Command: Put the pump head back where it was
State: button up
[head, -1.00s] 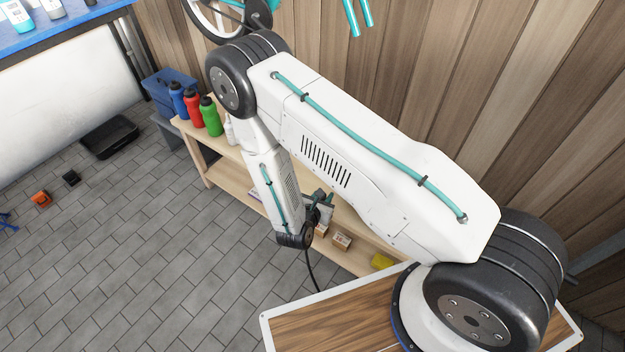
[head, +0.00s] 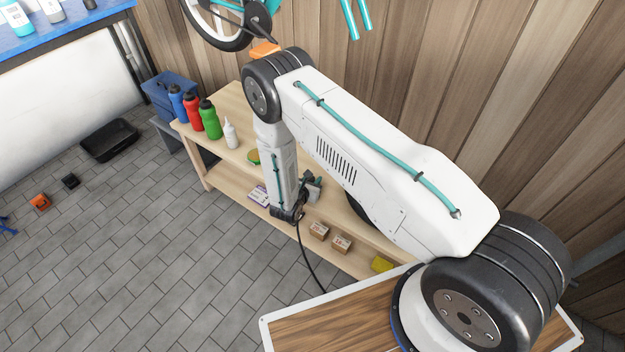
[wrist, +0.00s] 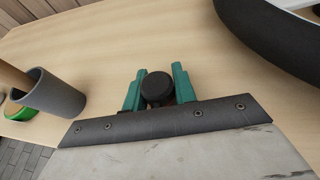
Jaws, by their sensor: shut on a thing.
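My gripper (wrist: 158,72) has its two teal fingers on either side of a black, round-ended piece (wrist: 157,88), which I take to be the pump head. It is shut on this piece, over the pale wooden bench top (wrist: 110,58). Most of the piece's body is hidden, and I cannot tell whether it touches the bench. In the head view my gripper (head: 316,184) shows only in part, low beside my forearm, and the held piece cannot be made out there.
A grey cup (wrist: 52,94) with a wooden handle in it stands left of my gripper, beside a green round item (wrist: 20,108). A large black curved rim (wrist: 265,40) is at right. Several bottles (head: 193,113) stand at the bench's far end. Small boxes (head: 341,243) lie on the lower shelf.

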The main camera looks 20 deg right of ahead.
jog(key=o, duration=1.1)
jog(key=shift+c, duration=0.2)
jog(key=shift+r, duration=0.1)
